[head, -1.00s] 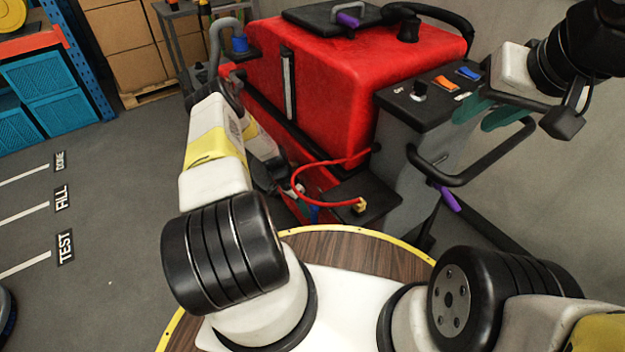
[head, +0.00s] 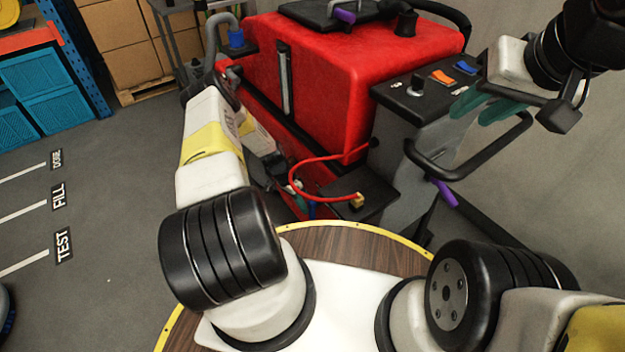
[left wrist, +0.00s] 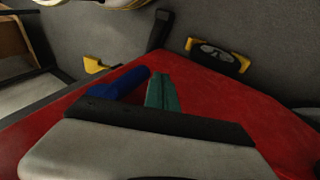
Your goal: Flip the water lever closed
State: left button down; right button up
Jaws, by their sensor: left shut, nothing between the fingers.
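The blue water lever (left wrist: 120,84) lies at a slant against the red machine body in the left wrist view. A small part of it shows in the head view (head: 312,211), below the red hose. My left gripper (left wrist: 162,92) has its teal fingers shut together and empty. They are just right of the lever in the wrist view; I cannot tell whether they touch it. In the head view my left forearm hides most of this gripper. My right gripper (head: 486,106) is open and empty, beside the machine's control panel.
The red scrubber tank (head: 340,75) fills the centre back. A red hose (head: 320,197) loops beside a black step (head: 365,190). A black handlebar (head: 470,165) stands below my right gripper. Yellow brackets (left wrist: 218,57) sit near the wrist camera's far side. Open floor lies left.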

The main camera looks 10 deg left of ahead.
pick_arm(q)
jog(key=s+v, duration=0.1)
jog(key=v, duration=0.5)
jog(key=shift+w+a+r, duration=0.2)
jog(key=shift+w+r, duration=0.2)
jog(key=shift+w, duration=0.15)
